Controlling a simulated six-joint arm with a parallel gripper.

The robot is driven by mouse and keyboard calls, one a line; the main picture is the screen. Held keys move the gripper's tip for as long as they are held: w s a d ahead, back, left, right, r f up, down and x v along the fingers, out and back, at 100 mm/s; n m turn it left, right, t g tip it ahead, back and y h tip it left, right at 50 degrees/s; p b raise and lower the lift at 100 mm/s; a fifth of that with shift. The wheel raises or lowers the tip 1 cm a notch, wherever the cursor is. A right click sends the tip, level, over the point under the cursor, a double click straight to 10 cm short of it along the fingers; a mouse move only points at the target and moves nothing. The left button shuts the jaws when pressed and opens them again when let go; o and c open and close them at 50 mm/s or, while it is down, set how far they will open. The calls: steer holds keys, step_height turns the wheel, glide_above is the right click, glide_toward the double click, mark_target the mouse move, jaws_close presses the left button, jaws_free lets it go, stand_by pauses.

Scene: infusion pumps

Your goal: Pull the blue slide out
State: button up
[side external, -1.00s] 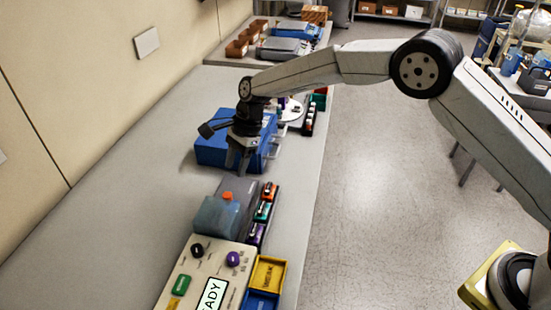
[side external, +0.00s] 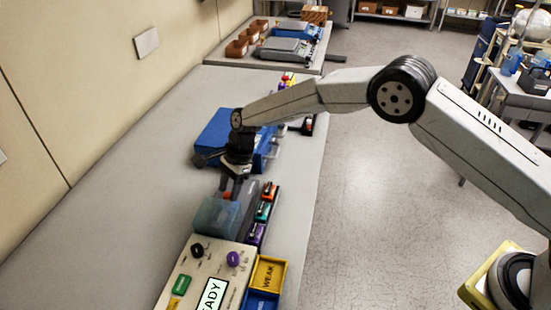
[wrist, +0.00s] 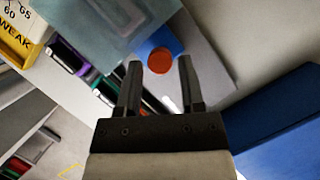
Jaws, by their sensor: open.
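The blue slide (wrist: 158,38) shows as a small blue piece in the wrist view, beside a translucent teal cover (wrist: 100,22). A round orange knob (wrist: 160,61) sits at its end. The teal cover also shows in the side view (side external: 216,215), on a grey unit. My gripper (side external: 230,192) is open and points down over the grey unit. In the wrist view, the orange knob appears between the fingertips (wrist: 159,64); I cannot tell whether they touch it. In the side view my gripper mostly hides the knob and slide.
A large blue box (side external: 215,128) stands just behind my gripper. Small orange, green and purple modules (side external: 263,211) line the grey unit's right side. A beige control panel (side external: 200,275) and a yellow WEAK tray (side external: 268,272) are in front. The table is clear on the left.

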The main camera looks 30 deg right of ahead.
steer(key=shift+a+f, duration=0.15)
steer(key=shift+f, duration=0.3)
jaws_close()
stand_by(1.2)
